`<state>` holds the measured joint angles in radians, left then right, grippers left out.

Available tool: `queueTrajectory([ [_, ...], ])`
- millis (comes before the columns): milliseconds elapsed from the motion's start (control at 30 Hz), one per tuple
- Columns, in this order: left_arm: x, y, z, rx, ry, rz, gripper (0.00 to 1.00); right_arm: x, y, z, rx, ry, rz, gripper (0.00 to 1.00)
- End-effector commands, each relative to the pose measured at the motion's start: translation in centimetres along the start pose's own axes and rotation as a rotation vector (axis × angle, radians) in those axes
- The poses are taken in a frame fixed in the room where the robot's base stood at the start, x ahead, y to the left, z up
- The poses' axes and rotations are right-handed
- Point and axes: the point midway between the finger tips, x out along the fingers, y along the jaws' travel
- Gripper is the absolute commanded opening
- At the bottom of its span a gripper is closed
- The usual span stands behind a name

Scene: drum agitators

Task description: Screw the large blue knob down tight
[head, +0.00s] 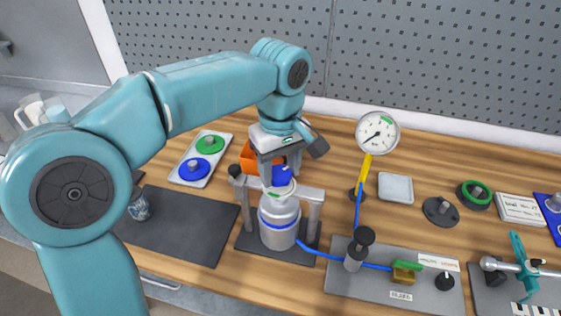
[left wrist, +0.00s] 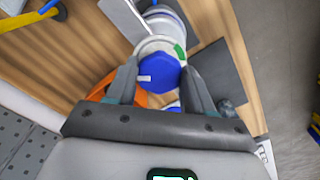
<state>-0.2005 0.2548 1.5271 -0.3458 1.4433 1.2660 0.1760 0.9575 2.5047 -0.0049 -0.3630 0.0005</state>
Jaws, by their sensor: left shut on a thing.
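The large blue knob (head: 283,176) sits on top of a grey-white cylinder (head: 279,222) with a blue band, clamped in a dark-based stand. In the left wrist view the knob (left wrist: 158,72) shows from above, with a white mark on it and a pale ring with a green patch beneath. My left gripper (head: 279,178) comes down from above and is shut on the knob, one finger on each side. In the left wrist view its fingers (left wrist: 158,84) flank the knob. How far down the knob sits cannot be told. My right gripper is not in view.
An orange bin (head: 252,160) stands close behind the stand. A white tray (head: 200,160) holds green and blue discs. A gauge (head: 377,132) rises to the right, and a valve plate (head: 394,282) joins the cylinder by a blue hose. A dark mat (head: 180,235) lies left.

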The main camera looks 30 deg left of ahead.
Motion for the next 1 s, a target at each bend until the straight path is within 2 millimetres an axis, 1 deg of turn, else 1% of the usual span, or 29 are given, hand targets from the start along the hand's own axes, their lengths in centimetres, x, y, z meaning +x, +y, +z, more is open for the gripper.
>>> queueTrajectory([
  [33, -0.4, 0.0, -0.1, 0.039, 0.004, 0.004, 0.22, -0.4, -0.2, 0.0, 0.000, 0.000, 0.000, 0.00],
  [1000, -0.6, -0.1, -0.3, 0.946, 0.011, 0.007, 0.22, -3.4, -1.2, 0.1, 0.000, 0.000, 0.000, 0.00],
])
